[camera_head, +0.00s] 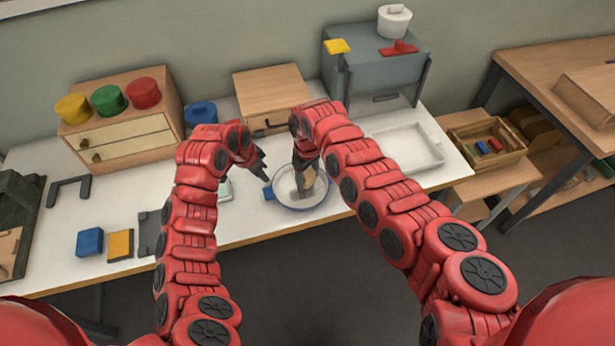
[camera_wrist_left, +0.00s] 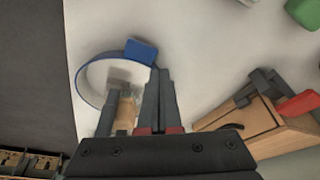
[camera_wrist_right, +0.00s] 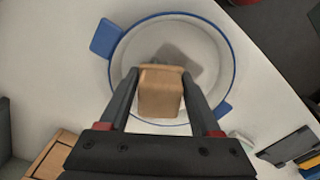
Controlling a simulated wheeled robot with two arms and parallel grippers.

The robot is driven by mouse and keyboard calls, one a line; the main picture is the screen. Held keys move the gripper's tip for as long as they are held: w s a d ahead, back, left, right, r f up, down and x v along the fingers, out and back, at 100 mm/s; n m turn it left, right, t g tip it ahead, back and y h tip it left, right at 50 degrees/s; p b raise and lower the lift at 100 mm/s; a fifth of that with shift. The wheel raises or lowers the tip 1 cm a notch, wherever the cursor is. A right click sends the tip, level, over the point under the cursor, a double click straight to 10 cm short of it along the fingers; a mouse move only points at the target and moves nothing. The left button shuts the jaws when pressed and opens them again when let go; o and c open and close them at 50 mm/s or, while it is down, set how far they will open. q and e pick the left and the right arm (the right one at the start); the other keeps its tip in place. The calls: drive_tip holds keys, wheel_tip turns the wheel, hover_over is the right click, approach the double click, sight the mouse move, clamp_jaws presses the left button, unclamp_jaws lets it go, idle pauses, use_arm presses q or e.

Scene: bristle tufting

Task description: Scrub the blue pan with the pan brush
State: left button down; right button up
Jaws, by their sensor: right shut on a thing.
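The blue pan (camera_head: 300,208) has a blue rim and handles and a pale inside. It sits near the front edge of the white table and also shows in the right wrist view (camera_wrist_right: 228,45). My right gripper (camera_head: 306,182) is shut on the tan block of the pan brush (camera_wrist_right: 160,92) and holds it over the pan's inside. The brush's underside is hidden, so I cannot tell whether it touches the pan. My left gripper (camera_head: 265,172) is shut and empty, just left of the pan and near its blue handle (camera_wrist_left: 141,50).
A wooden box (camera_head: 270,85) and a drawer unit (camera_head: 140,135) with coloured cylinders stand behind. A white tray (camera_head: 440,160) lies to the right. A blue block (camera_head: 89,242) and a yellow block (camera_head: 120,245) lie at front left.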

sight(297, 193)
use_arm(q)
drive_tip(key=shift+f, duration=1.1)
idle(0.3)
use_arm(e)
drive_tip(key=shift+f, duration=1)
idle(0.3)
drive_tip(key=shift+s+a, duration=0.2)
drive_tip(key=shift+a, duration=0.6)
drive_tip(key=shift+s+a, duration=0.2)
drive_tip(key=shift+a, duration=0.6)
drive_tip(key=shift+s+a+f, duration=0.1)
drive_tip(key=shift+a, duration=0.05)
drive_tip(key=shift+w+d, duration=0.25)
drive_tip(key=shift+d, duration=0.7)
drive_tip(key=shift+w+d, duration=0.25)
drive_tip(key=shift+d, duration=0.65)
drive_tip(key=shift+s, duration=0.3)
drive_tip(key=shift+s+a, duration=0.3)
drive_tip(key=shift+a, duration=0.6)
drive_tip(key=shift+s+a, duration=0.25)
drive_tip(key=shift+a, duration=0.6)
